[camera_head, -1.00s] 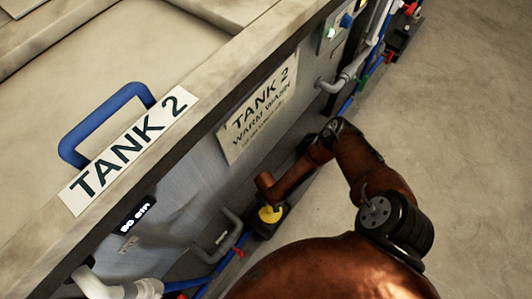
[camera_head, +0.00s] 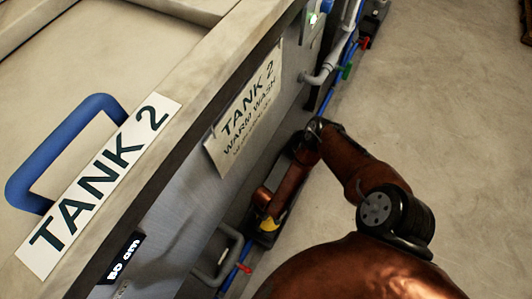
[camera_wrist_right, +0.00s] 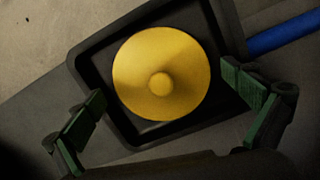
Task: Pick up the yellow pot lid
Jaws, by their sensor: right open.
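The yellow pot lid (camera_wrist_right: 150,62) is a round disc with a small round knob at its middle. It lies in a square black tray (camera_wrist_right: 92,62) on the floor beside the tank. In the head view a small part of the lid (camera_head: 267,224) shows, the rest hidden by my right arm. My right gripper (camera_wrist_right: 172,120) is open, with its green-padded fingers apart on either side of the lid's near part. Nothing is between the fingers' pads, and I cannot tell the height above the lid. My left gripper is not in view.
Tank 2 (camera_head: 190,215), with a blue handle (camera_head: 22,182) on its lid, stands left of my right arm. Grey pipes (camera_head: 330,66) and a blue pipe (camera_wrist_right: 285,33) run along its foot. The floor (camera_head: 440,130) to the right is clear.

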